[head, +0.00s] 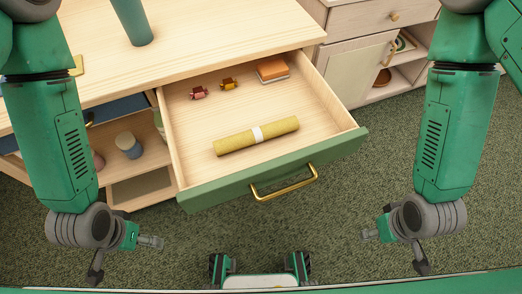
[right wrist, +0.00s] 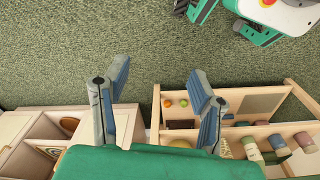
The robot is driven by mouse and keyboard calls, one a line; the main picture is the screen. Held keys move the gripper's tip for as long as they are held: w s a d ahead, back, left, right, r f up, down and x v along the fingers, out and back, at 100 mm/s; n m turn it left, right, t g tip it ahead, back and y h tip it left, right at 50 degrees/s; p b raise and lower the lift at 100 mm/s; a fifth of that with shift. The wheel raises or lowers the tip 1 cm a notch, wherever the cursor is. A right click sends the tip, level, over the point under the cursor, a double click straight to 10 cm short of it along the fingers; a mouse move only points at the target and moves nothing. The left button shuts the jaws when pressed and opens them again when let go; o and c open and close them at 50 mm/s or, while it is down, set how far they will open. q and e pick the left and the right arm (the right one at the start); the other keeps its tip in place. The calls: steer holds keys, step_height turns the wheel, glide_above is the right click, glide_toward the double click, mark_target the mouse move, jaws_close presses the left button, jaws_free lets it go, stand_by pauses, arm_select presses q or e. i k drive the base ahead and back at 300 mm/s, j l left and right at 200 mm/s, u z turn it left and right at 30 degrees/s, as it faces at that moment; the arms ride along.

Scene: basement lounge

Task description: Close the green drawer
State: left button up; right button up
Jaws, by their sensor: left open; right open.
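The green drawer (head: 230,189) stands pulled out from the wooden desk in the head view, with its brass handle (head: 284,184) on the front. Inside lie a yellow roll with a white band (head: 256,136), an orange block (head: 273,69) and two small figures, one reddish (head: 198,93) and one golden (head: 229,84). My left gripper (head: 122,256) is open and empty, to the left of the drawer front and nearer to me. My right gripper (head: 395,251) is open and empty, to the right of it and nearer to me. Its spread fingers show in the right wrist view (right wrist: 158,85). Neither touches the drawer.
The desk top (head: 100,65) holds a dark green cylinder (head: 132,22). Open shelves with a white and blue jar (head: 128,145) are left of the drawer. A pale cabinet (head: 357,70) stands at the back right. Green carpet (head: 340,205) lies free before the drawer.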

mark_target(327, 132)
steer(key=k+l+u, duration=0.15)
steer(key=k+u, duration=0.15)
steer(key=k, duration=0.15)
steer(key=k+u, duration=0.3)
steer(key=k, duration=0.2)
